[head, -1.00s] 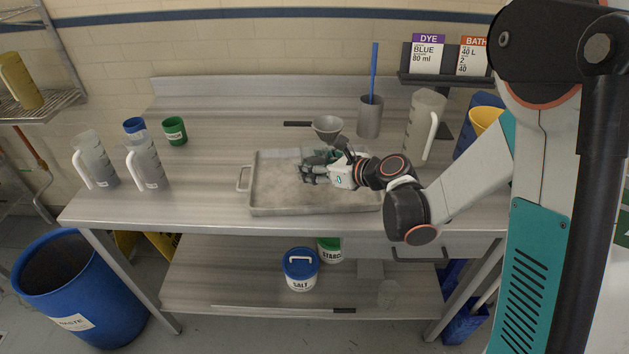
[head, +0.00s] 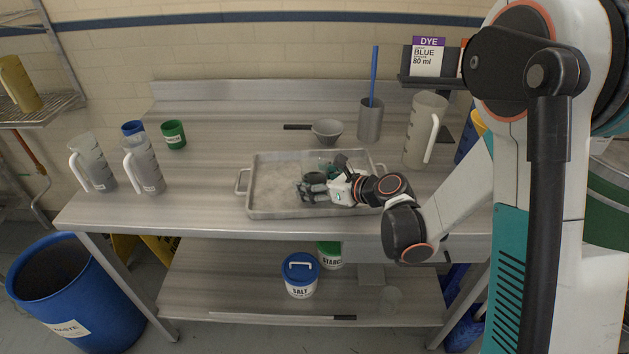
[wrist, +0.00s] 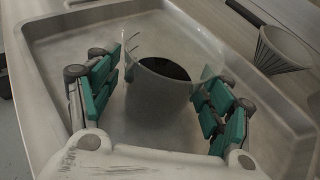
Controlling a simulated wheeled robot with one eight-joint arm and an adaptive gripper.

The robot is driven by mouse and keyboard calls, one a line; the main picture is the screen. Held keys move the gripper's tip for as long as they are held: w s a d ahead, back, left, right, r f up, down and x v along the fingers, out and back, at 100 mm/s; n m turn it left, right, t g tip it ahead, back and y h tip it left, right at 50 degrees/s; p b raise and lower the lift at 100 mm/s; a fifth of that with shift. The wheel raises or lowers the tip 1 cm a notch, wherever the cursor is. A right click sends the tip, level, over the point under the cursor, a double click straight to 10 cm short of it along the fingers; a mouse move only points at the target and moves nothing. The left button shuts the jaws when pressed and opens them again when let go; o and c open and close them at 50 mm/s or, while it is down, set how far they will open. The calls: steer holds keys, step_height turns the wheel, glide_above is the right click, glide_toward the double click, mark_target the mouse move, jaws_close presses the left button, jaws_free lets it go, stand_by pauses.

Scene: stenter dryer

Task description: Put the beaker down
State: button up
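The beaker (wrist: 160,105) is a clear cup with dark liquid in its lower part. It stands upright between the two green-padded fingers of my gripper (wrist: 162,92) in the wrist view. My gripper (head: 325,182) reaches in from the right and hides part of the beaker. Whether its base touches the tray cannot be told.
A grey cup with a blue rod (head: 370,120) and a large jug (head: 424,130) stand behind right. Two jugs (head: 92,165) (head: 145,168) and a green cup (head: 174,134) stand left. The tray's left part is clear.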

steer(key=shift+r, duration=0.2)
steer(key=p+v, duration=0.3)
steer(key=v, duration=0.9)
steer(key=shift+r, duration=0.1)
steer(key=shift+s+r+n+h, duration=0.2)
steer(key=shift+r+n+h, duration=0.15)
steer(key=shift+n, duration=0.25)
steer(key=s+d+r+n+h, duration=0.3)
steer(key=s+n, duration=0.4)
steer(key=n, duration=0.1)
steer(key=s+d+r+n+g+h, duration=0.1)
steer(key=s+d+r+n+h, duration=0.2)
steer(key=s+n, duration=0.3)
steer(key=s+d+r+n+g+h, duration=0.1)
steer(key=s+d+r+n+h, duration=0.2)
steer(key=n, duration=0.8)
steer(key=shift+s+d+r, duration=0.35)
steer(key=shift+s+d, duration=0.65)
steer(key=shift+s, duration=1.35)
steer(key=shift+h, duration=0.25)
